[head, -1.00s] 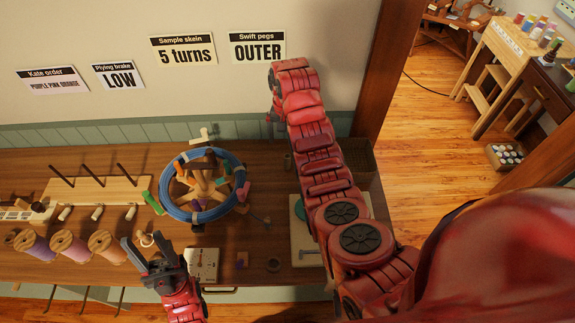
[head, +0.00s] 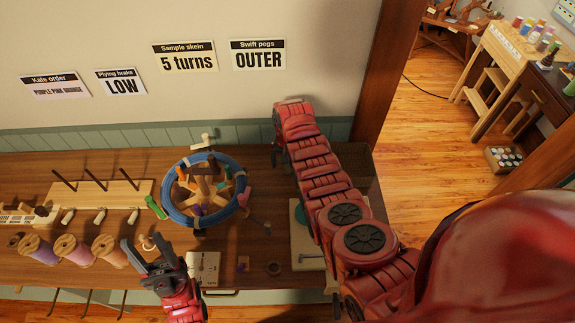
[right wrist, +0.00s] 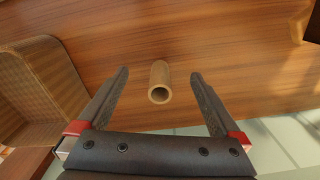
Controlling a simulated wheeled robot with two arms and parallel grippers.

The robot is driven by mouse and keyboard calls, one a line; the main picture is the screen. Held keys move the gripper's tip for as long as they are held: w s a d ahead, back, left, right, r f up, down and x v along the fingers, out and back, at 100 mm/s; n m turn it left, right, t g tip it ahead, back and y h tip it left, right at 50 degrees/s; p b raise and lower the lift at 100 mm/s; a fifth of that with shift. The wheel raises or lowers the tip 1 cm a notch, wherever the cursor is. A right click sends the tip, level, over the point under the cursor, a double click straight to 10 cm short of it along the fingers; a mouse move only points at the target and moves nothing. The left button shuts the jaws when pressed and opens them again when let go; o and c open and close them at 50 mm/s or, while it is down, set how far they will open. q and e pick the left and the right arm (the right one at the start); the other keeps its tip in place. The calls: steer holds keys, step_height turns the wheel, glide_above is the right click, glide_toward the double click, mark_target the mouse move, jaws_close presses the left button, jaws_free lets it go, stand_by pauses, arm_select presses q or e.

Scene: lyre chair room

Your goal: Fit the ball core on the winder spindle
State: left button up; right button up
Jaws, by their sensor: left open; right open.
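The ball core, a hollow tan tube (right wrist: 159,78), stands on the wooden bench in the right wrist view, its open end facing the camera. My right gripper (right wrist: 160,73) is open, with a finger on each side of the tube and visible gaps between. In the head view my right arm hides the core. A pale board with a green part (head: 299,238), seemingly the winder, is partly behind my right arm; I cannot make out its spindle. My left gripper (head: 147,249) is open and empty above the bench's front, near the spools.
A swift with a blue skein (head: 166,203) stands mid-bench. Spools (head: 75,250) and a pegged wooden rack (head: 100,195) are at left. A woven basket (right wrist: 40,85) is left of the core in the right wrist view.

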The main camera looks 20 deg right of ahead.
steer(key=c, duration=1.2)
